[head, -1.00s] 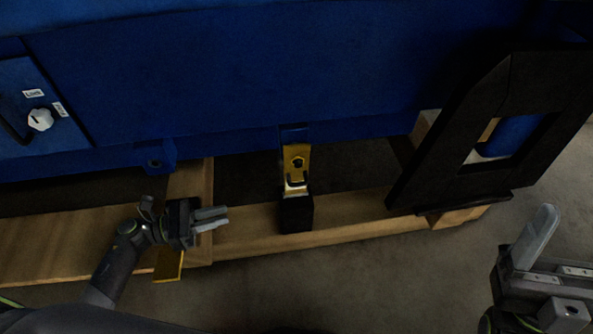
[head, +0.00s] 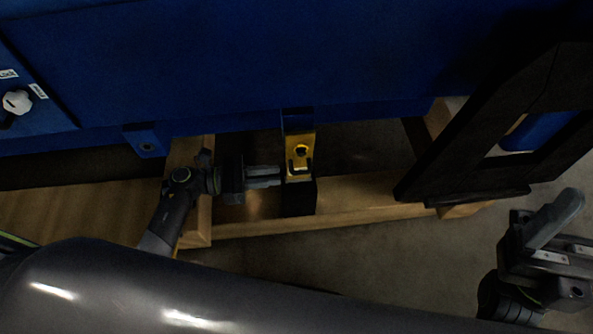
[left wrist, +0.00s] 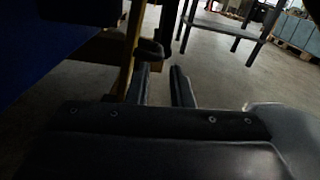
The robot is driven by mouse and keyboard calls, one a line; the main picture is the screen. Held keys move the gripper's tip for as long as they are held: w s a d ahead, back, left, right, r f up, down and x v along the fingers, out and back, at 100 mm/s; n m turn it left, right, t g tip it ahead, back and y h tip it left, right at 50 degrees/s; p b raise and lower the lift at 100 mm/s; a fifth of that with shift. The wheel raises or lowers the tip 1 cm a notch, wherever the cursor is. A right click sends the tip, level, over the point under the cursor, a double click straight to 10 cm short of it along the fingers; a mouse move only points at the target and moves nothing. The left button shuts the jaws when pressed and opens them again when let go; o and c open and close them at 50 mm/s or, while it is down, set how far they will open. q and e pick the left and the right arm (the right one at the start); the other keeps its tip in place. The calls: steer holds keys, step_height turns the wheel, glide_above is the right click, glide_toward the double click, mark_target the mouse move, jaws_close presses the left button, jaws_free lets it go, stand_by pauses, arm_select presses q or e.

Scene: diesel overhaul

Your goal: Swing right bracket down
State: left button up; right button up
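A yellow bracket (head: 300,150) with a dark hole stands upright below the blue engine housing (head: 250,60), and its lower end meets a black block (head: 299,196). My left gripper (head: 280,176) is at the bracket's left side, with its fingers pointing right toward its lower part. In the left wrist view, its two fingers (left wrist: 162,84) are apart, with nothing visible clamped between them. A dark rounded piece (left wrist: 150,50) shows just beyond them; contact cannot be told. My right gripper (head: 568,228) is empty at the far right, with its fingers apart.
A wooden beam (head: 365,198) runs beneath the bracket and a wooden crosspiece (head: 198,226) lies left of it. A black frame (head: 440,160) stands to the right. Clear floor (head: 400,250) lies in front.

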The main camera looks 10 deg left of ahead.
mark_target(296, 173)
arm_select(q)
steer(key=x, duration=0.6)
steer(key=shift+w+d, duration=0.1)
steer(key=shift+d, duration=0.3)
jaws_close()
